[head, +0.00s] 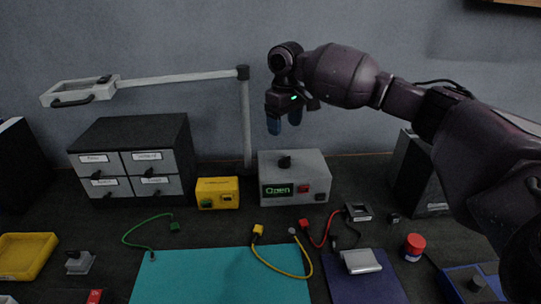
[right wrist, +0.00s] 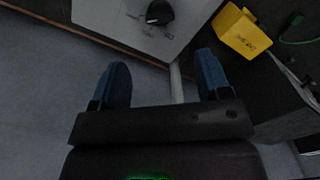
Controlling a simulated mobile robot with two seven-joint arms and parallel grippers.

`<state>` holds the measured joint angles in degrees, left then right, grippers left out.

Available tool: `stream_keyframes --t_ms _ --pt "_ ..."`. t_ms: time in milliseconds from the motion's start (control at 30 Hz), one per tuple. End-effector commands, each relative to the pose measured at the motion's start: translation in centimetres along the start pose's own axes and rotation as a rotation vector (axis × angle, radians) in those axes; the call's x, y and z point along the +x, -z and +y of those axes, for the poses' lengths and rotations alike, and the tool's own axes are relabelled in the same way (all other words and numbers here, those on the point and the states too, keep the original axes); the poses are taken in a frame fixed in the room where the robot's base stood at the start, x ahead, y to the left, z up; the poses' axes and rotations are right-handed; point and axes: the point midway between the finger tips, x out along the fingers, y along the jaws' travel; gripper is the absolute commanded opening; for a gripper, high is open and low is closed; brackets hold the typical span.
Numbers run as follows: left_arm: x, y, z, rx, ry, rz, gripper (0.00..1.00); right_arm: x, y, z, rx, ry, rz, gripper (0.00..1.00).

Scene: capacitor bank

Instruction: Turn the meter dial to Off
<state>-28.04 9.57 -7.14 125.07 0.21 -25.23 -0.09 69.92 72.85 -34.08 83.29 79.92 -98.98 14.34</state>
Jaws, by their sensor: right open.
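The meter (head: 312,178) is a grey box on the bench with a green display reading "Open". Its black dial (head: 284,161) stands on the top face. In the right wrist view the dial (right wrist: 160,12) shows at the top edge with small labels around it, too small to read. A pale mark shows on its lower left side. My right gripper (head: 284,121) is above the dial, apart from it, with blue fingers pointing down. In the right wrist view its fingers (right wrist: 163,78) are spread with nothing between them. My left gripper is out of view.
A yellow box (head: 218,193) stands left of the meter. A lamp post (head: 247,130) rises behind, between them, and also shows in the right wrist view (right wrist: 177,84). A drawer cabinet (head: 125,133) is further left. Cables and a teal mat (head: 200,278) lie in front.

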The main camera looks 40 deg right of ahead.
Motion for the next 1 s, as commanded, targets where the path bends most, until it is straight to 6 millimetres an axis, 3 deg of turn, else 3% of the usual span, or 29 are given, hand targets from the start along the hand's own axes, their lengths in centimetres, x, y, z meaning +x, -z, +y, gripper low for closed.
stream_keyframes --t_ms 167,333,600,800,1000 --pt "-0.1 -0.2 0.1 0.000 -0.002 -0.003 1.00 1.1 0.0 0.1 0.000 -0.002 0.002 0.70" --pt "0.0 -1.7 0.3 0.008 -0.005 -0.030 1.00 4.3 0.0 0.1 0.000 -0.001 -0.004 0.70" --pt "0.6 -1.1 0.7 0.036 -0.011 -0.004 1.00 8.7 0.0 0.1 0.000 -0.002 -0.004 0.70" --pt "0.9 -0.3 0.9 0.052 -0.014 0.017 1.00 10.2 0.0 0.0 0.000 -0.001 0.001 0.70" --pt "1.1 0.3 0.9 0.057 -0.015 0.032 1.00 10.4 0.0 0.0 0.000 -0.001 0.006 0.70"
